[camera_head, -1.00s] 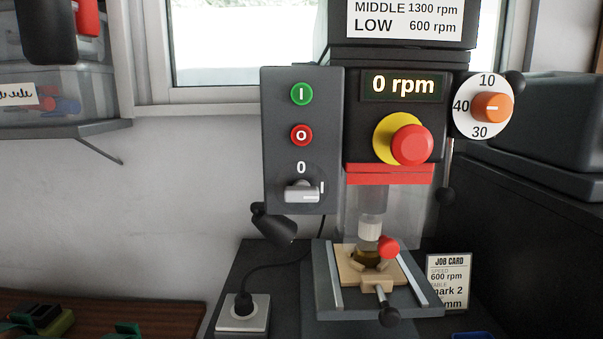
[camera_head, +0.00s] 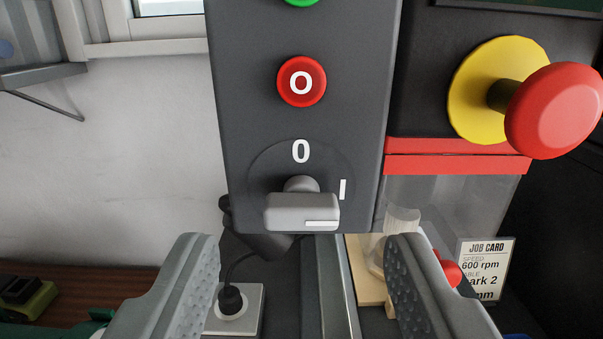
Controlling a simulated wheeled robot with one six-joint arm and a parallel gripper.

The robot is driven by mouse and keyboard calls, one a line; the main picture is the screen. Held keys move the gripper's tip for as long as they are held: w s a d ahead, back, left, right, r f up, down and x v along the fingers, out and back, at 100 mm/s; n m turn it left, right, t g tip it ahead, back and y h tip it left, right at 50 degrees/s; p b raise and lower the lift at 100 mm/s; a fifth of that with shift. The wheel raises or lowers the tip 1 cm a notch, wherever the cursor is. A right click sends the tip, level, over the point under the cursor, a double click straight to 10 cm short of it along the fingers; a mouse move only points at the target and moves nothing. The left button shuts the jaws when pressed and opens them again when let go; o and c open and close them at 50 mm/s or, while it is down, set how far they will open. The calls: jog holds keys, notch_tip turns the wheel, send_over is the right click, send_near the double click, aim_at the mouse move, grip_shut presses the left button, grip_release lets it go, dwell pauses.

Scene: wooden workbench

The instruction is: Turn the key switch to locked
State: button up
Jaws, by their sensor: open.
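The key switch (camera_head: 302,210) is a light grey handle on a short round stem, low on the dark grey control panel (camera_head: 235,110). A white 0 is printed above it and a white I to its upper right. The handle lies roughly level, with its white mark at the right end, on the I side. My gripper (camera_head: 305,245) is open and empty. Its two ridged grey fingers show at the lower left and lower right, apart from the handle, which appears between and slightly above the fingertips.
A red O button (camera_head: 301,82) sits above the switch. A large red mushroom button (camera_head: 556,110) on a yellow disc sticks out at the right. A clear guard (camera_head: 455,205), a job card (camera_head: 486,268) and a socket with a plug (camera_head: 232,304) are nearby.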

aim_at(301, 215)
jog(key=shift+w, duration=1.65)
jog(key=c, duration=1)
